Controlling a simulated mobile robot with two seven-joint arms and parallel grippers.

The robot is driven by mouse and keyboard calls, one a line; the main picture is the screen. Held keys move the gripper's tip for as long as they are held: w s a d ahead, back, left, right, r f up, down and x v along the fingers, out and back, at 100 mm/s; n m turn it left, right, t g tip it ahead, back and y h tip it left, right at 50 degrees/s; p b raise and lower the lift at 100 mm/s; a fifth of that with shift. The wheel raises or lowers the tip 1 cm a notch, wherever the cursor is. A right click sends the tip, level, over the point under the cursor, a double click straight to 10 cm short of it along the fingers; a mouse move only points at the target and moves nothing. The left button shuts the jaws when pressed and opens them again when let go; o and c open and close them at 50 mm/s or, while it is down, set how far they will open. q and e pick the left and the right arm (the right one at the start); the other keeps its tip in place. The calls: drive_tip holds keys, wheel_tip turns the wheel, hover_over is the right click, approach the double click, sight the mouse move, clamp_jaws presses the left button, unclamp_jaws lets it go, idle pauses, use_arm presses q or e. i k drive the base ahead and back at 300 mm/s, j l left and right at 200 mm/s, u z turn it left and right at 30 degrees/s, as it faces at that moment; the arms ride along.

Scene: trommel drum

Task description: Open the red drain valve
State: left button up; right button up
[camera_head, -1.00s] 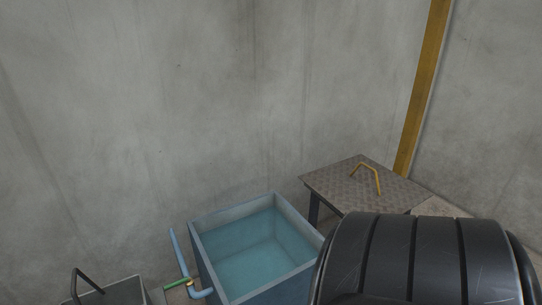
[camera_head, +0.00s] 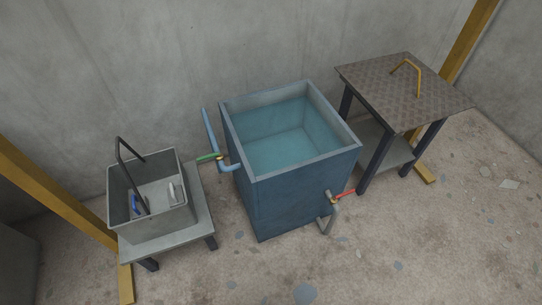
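The red drain valve (camera_head: 343,195) is a small red lever on a grey drain pipe (camera_head: 329,220), low at the right front of the blue water tank (camera_head: 287,201). The lever points to the right and slightly up. The tank holds clear blue-green water. A second valve with a green lever (camera_head: 208,157) sits on a blue pipe (camera_head: 210,130) at the tank's left side. Neither of my grippers shows in the view.
A grey bin (camera_head: 152,222) with a dark handle and small items stands on a low table (camera_head: 205,214) at left. A metal table (camera_head: 365,88) with a yellow handle (camera_head: 407,67) stands right of the tank. Open concrete floor (camera_head: 400,240) lies in front.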

sight(345, 194)
drive_tip(key=z, duration=0.25)
drive_tip(key=i+l, duration=0.3)
drive_tip(key=i+l+u, duration=0.1)
drive_tip(key=i+l, duration=0.2)
drive_tip(key=l, duration=0.2)
drive_tip(key=i+l+u, duration=0.1)
drive_tip(key=i+l, duration=0.2)
drive_tip(key=l, duration=0.1)
